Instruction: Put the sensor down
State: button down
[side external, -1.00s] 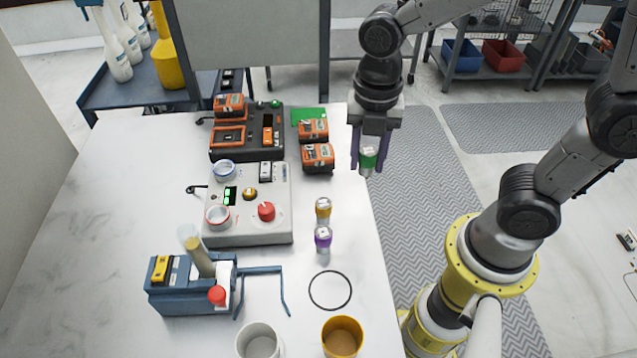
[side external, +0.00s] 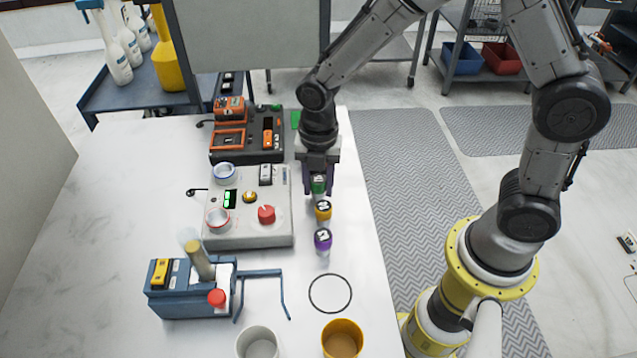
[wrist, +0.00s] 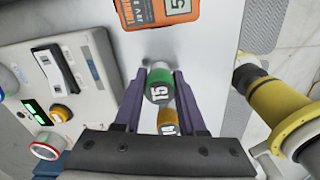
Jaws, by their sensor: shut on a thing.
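My gripper (side external: 318,184) is shut on a green-banded sensor (side external: 319,185) over the table, just behind a yellow sensor (side external: 323,210). In the wrist view the green sensor (wrist: 159,86) is between the purple fingers, its end marked 15. I cannot tell whether it touches the table. The yellow sensor, partly hidden in the wrist view (wrist: 168,122), stands upright, and a purple sensor (side external: 323,239) stands in front of it.
A grey control box (side external: 250,228) with a red knob is close on the left. An orange device (wrist: 150,12) lies beyond the fingers in the wrist view. A black ring (side external: 330,293), a white cup (side external: 258,342) and a yellow cup (side external: 342,340) are toward the front.

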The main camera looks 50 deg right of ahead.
aim_at(321, 178)
jog(key=shift+f, duration=0.25)
jog(key=shift+c, duration=2.4)
grip_release()
notch_tip(321, 178, up, 13)
jog(key=s+d+r+m+t, duration=0.2)
jog(key=s+d+r+m, duration=0.1)
jog(key=s+m, duration=0.5)
jog(key=s+d+r+m+t, duration=0.3)
jog(key=s+d+m, duration=0.3)
jog(key=m, duration=0.9)
jog(key=s, duration=0.2)
jog(key=shift+s+r, duration=0.35)
jog(key=shift+r, duration=0.05)
jog(key=shift+o, duration=0.5)
jog(key=shift+s+d+f+m+t, duration=0.25)
jog(key=shift+s+m, duration=0.2)
jog(key=shift+m, duration=0.35)
